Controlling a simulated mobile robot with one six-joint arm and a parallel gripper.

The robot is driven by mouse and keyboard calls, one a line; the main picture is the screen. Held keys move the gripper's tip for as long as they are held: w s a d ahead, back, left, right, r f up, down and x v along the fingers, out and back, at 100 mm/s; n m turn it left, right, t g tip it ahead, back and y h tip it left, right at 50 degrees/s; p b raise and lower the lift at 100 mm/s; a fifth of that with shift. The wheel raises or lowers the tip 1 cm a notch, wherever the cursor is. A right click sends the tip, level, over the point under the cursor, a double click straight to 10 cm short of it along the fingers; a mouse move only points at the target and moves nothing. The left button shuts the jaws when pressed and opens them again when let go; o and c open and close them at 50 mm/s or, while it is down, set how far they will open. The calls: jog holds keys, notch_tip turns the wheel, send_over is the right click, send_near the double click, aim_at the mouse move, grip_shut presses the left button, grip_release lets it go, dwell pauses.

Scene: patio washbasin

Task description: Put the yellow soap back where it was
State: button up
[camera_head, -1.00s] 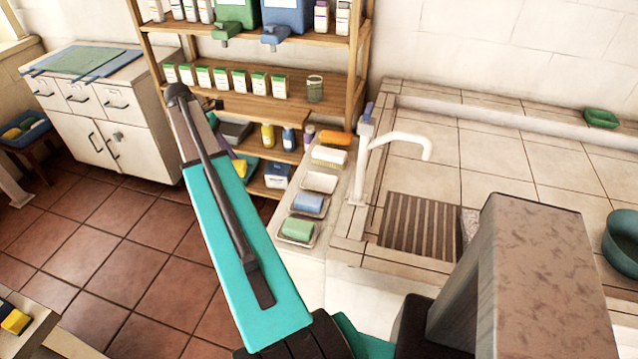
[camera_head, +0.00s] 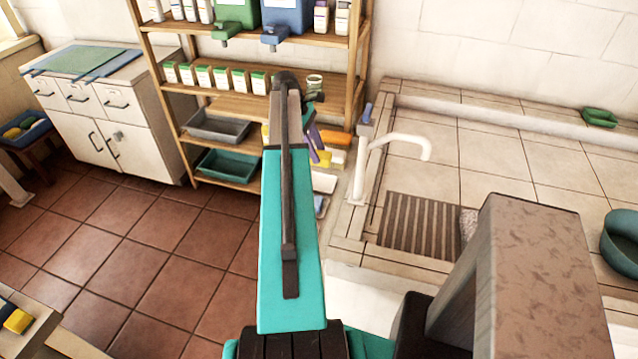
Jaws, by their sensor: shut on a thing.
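My gripper (camera_head: 317,150), with purple fingers, is mostly behind my teal arm, above the far part of the row of soap dishes. It is shut on the yellow soap (camera_head: 324,161), of which only a small part shows below the fingers. The row runs along the left side of the basin. An orange bar (camera_head: 337,138) is at its far end, and a pale bar with a yellow edge (camera_head: 340,156) lies just nearer. A white dish (camera_head: 323,182) shows partly beside my arm, and a blue bar (camera_head: 319,205) is nearly hidden. Whether the soap touches anything is unclear.
The white tap (camera_head: 400,145) stands right of the row. A wooden shelf (camera_head: 235,104) with boxes, a glass jar (camera_head: 315,85) and trays stands behind. A slatted drain (camera_head: 418,232) is on the tiled counter.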

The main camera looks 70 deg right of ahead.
jog(key=shift+s+d, duration=0.1)
jog(key=shift+s, duration=0.1)
jog(key=shift+f+p, duration=0.95)
jog(key=shift+f, duration=2.2)
jog(key=shift+f+p, duration=0.6)
jog(key=shift+f, duration=1.25)
jog(key=shift+f, duration=0.15)
jog(key=o, duration=1.5)
jog(key=shift+c, duration=0.2)
jog(key=shift+r, duration=0.2)
